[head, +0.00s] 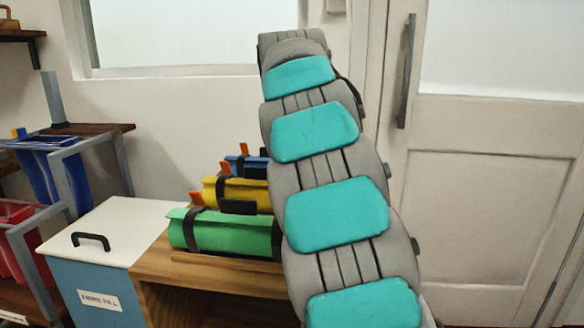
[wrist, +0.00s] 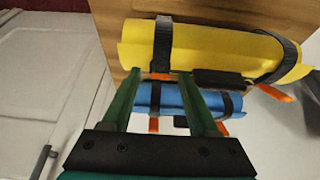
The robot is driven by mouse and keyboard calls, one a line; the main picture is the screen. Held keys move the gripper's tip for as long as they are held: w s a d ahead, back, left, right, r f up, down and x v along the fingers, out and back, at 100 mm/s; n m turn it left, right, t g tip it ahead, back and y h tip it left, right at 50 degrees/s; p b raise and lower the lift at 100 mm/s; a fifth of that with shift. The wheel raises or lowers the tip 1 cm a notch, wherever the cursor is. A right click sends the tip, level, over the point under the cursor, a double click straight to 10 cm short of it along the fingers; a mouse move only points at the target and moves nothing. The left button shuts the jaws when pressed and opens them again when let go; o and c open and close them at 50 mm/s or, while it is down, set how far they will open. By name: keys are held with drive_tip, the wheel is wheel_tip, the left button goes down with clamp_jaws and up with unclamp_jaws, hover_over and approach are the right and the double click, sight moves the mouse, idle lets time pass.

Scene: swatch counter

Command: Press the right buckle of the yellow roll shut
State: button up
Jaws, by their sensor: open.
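The yellow roll (head: 247,195) lies on the wooden counter between the green and blue rolls. In the wrist view the yellow roll (wrist: 215,52) is at the top, with a dark strap near each end. The left-hand strap (wrist: 163,45) ends in an orange buckle (wrist: 160,76), seen between my fingertips. With the view turned round, this appears to be the head view's right end, which my arm hides. The other orange buckle (wrist: 275,93) sticks out at the roll's far end. My gripper (wrist: 160,73) is open and empty, its fingers apart beside the roll's edge; contact cannot be told.
The green roll (head: 225,235) lies in front and the blue roll (wrist: 170,98) behind, under my fingers in the wrist view. A white-topped fabric bin (head: 105,225) stands left of the counter. Shelves (head: 95,130) are at far left and a pale door (head: 490,190) at right.

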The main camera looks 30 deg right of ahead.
clamp_jaws()
idle(0.5)
